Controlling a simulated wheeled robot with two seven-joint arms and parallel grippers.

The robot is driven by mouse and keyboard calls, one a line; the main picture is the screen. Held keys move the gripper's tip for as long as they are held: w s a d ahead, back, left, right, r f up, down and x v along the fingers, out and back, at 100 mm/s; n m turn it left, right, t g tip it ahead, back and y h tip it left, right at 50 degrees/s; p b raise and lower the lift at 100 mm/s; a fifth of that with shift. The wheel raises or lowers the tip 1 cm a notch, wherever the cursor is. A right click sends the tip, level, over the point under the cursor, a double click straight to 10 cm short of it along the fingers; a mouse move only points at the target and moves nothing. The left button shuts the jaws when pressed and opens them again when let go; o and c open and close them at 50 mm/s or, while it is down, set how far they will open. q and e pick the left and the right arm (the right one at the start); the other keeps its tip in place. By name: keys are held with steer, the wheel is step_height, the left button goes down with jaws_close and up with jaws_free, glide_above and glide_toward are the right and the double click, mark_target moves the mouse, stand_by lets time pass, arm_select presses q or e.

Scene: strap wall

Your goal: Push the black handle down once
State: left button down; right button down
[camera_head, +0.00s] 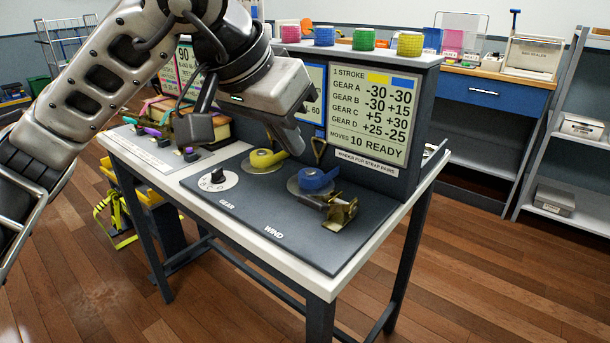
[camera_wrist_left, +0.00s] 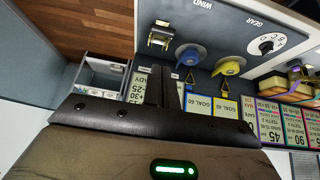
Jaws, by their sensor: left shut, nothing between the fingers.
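A brass ratchet buckle (camera_head: 341,213) sits at the right end of the dark board, right of the WIND label. A short dark handle (camera_head: 312,201) sticks out from its left side; its exact shape is small and hard to tell. The buckle also shows at the top of the left wrist view (camera_wrist_left: 160,36). My left gripper (camera_head: 296,150) is shut and empty. It hangs above the board near the yellow and blue spools, up and to the left of the buckle, apart from it. Its closed fingers show in the left wrist view (camera_wrist_left: 163,88). My right gripper is in no view.
A yellow spool (camera_head: 264,158) and a blue spool (camera_head: 318,179) with straps lie on the board. A gear dial (camera_head: 217,178) is at its left. The upright panel with a stroke sign (camera_head: 369,112) stands behind. The board's front area is clear.

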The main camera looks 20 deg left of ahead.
arm_select(q)
steer(key=w+d+r+g+y, duration=0.1)
steer(key=w+r+g, duration=0.2)
steer(key=w+r, duration=0.1)
steer(key=shift+w+d+r+b, duration=0.15)
steer(key=shift+d+r+b, duration=0.1)
steer(key=shift+d+b, duration=0.1)
steer(key=b, duration=0.1)
glide_above(315, 200)
steer(key=w, duration=0.2)
step_height(315, 200, down, 9)
steer(key=f, duration=0.1)
steer(key=s+f, duration=0.1)
steer(key=f+b, duration=0.1)
steer(key=shift+s+f, duration=0.15)
steer(key=shift+s, duration=0.1)
steer(key=shift+s+f, duration=0.15)
steer(key=shift+f, duration=0.15)
steer(key=shift+s+f, duration=0.1)
steer(key=shift+f, duration=0.05)
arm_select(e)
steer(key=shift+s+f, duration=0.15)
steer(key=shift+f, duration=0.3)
